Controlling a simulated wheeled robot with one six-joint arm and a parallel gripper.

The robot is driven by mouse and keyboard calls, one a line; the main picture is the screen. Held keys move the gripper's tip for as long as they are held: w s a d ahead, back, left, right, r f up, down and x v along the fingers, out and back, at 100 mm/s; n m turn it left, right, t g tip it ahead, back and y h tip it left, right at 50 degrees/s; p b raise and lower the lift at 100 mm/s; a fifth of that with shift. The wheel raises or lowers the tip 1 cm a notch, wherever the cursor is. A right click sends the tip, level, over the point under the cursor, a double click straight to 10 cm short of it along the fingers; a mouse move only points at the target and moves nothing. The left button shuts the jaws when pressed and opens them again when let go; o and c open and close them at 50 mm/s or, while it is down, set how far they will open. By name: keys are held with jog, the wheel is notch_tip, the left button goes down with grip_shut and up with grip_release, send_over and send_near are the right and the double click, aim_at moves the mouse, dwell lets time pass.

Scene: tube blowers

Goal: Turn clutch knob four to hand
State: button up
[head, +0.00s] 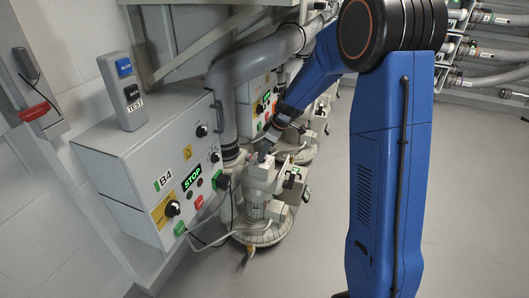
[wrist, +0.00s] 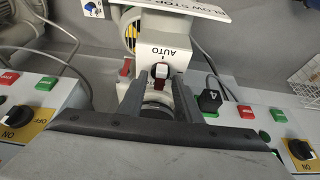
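In the wrist view, the clutch knob (wrist: 160,76), black with a white top and a red part below, sits on a white housing (wrist: 165,48) under the printed word AUTO. A black tag marked 4 (wrist: 209,101) is just right of it. My gripper (wrist: 160,78) is open, with one dark finger on each side of the knob in the picture. I cannot tell whether either finger touches it. In the head view, my gripper (head: 262,151) is at the top of the white blower unit (head: 262,178), and the knob cannot be made out.
A grey control box marked B4 (head: 150,165) is close to the left of the unit. Grey pipes (head: 235,80) rise behind, and another blower (head: 298,148) stands farther back. Cables (wrist: 70,45) run beside the housing. The floor at right is open.

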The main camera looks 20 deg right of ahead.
grip_shut()
jog(key=shift+m, duration=0.3)
jog(key=m, duration=0.2)
jog(key=m+t+h, duration=0.1)
jog(key=m, duration=0.1)
jog(key=shift+s+a, duration=0.2)
jog(key=m, duration=0.1)
jog(key=m+h, duration=0.2)
jog(key=m, duration=0.1)
jog(key=shift+a+t, duration=0.25)
jog(key=shift+t, duration=0.15)
jog(key=m, duration=0.2)
jog(key=m+h, duration=0.1)
jog(key=m, duration=0.1)
jog(key=shift+a+h, duration=0.2)
jog(key=shift+h, duration=0.1)
jog(key=shift+a+m+g+h, duration=0.15)
jog(key=shift+m+h, duration=0.3)
jog(key=shift+m, duration=0.85)
jog(key=shift+a+m+g+h, duration=0.1)
jog(key=shift+m+g+h, duration=0.25)
jog(key=shift+m, duration=0.95)
